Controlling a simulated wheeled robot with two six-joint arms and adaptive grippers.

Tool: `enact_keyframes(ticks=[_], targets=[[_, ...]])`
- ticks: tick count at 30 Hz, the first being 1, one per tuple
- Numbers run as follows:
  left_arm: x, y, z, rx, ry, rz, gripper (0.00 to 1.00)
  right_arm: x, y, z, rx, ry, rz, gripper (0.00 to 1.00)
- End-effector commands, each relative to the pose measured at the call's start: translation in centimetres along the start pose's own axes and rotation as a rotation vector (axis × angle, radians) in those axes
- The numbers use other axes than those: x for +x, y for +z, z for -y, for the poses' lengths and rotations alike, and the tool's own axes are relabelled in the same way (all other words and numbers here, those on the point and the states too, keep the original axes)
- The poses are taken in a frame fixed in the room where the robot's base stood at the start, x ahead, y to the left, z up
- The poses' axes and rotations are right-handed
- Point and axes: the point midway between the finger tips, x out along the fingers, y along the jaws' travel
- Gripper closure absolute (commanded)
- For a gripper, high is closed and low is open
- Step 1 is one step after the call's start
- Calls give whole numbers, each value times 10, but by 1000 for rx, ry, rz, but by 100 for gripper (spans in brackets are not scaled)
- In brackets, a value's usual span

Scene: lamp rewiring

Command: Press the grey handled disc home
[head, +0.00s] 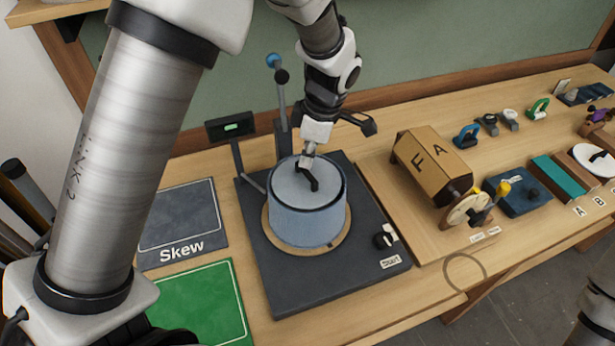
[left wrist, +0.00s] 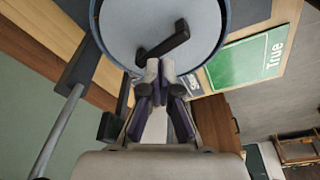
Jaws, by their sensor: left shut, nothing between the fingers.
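The grey disc (head: 288,184) with a black bar handle (head: 308,178) lies in the mouth of a blue drum (head: 305,222). The drum stands upright on a round wooden ring on a dark base plate (head: 290,290). My left gripper (head: 307,160) is shut and empty, pointing down at the disc beside the handle. In the left wrist view the fingertips (left wrist: 160,68) are together close to one end of the handle (left wrist: 165,42), over the disc (left wrist: 205,30). I cannot tell whether they touch it. My right gripper is out of view.
A lever (head: 280,95) and a small display (head: 231,126) stand behind the drum. A grey "Skew" mat (head: 180,220) and a green mat (head: 205,300) lie left. A wooden block marked F and A (head: 432,165) stands right, with several small parts beyond.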

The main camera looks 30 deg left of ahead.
Motion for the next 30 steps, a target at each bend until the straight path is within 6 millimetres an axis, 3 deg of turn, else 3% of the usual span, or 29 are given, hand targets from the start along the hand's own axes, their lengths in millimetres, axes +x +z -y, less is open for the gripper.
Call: enact_keyframes(ticks=[30], targets=[[18,4,0,0,0,0,100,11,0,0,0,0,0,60]])
